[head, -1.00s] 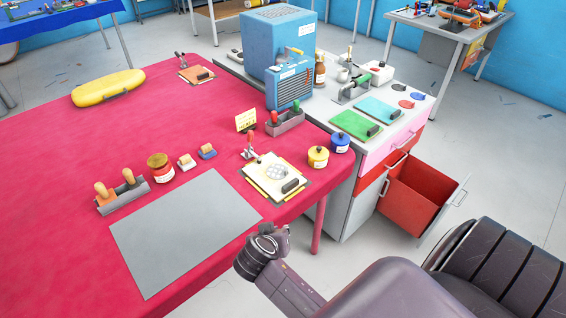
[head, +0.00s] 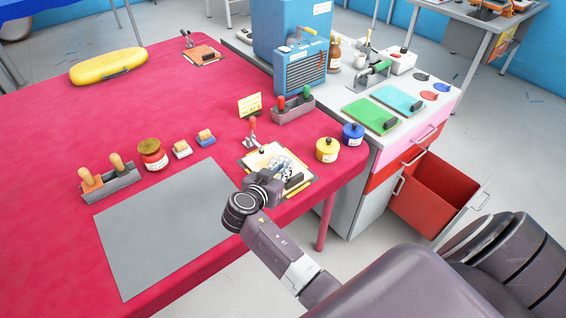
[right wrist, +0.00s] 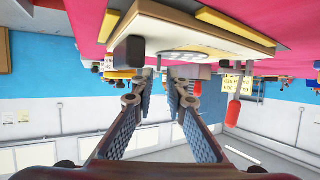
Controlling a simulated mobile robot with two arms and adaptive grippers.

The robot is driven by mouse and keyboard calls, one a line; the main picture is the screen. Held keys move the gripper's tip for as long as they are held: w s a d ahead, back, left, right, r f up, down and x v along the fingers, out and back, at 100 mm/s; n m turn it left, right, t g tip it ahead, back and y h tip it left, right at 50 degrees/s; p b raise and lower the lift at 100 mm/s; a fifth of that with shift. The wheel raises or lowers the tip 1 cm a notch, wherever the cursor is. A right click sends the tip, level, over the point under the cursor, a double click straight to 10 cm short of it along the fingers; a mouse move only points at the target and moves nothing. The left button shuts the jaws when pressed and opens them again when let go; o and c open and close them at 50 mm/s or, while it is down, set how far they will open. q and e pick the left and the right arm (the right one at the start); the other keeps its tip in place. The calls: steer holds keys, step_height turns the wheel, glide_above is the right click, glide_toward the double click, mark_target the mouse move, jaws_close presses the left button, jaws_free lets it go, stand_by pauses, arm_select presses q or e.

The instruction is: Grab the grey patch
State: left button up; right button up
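The grey patch (right wrist: 186,55) is a thin, pale round piece lying on a cream board (right wrist: 200,32), seen upside down in the right wrist view. In the head view the cream board (head: 258,161) lies near the table's right corner, and my right gripper hides most or all of the patch. In the head view my right gripper (head: 279,166) is over the board. I cannot tell whether the fingers touch the patch. My left gripper is out of view.
A black-handled block (head: 294,180) sits on the board beside my gripper. A red-handled clamp (head: 253,134) stands behind it. Yellow (head: 327,150) and blue (head: 353,134) pots stand to the right. A bare grey mat (head: 160,230) lies left. An open red drawer (head: 432,190) juts out at right.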

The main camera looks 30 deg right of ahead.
steer(key=p+x, duration=0.1)
steer(key=x, duration=0.3)
steer(key=shift+d, duration=0.1)
steer(key=shift+w+d+f+p, duration=0.1)
steer(key=shift+d+f+p, duration=0.1)
steer(key=shift+f+p, duration=0.1)
steer(key=shift+r, duration=0.1)
jaws_close()
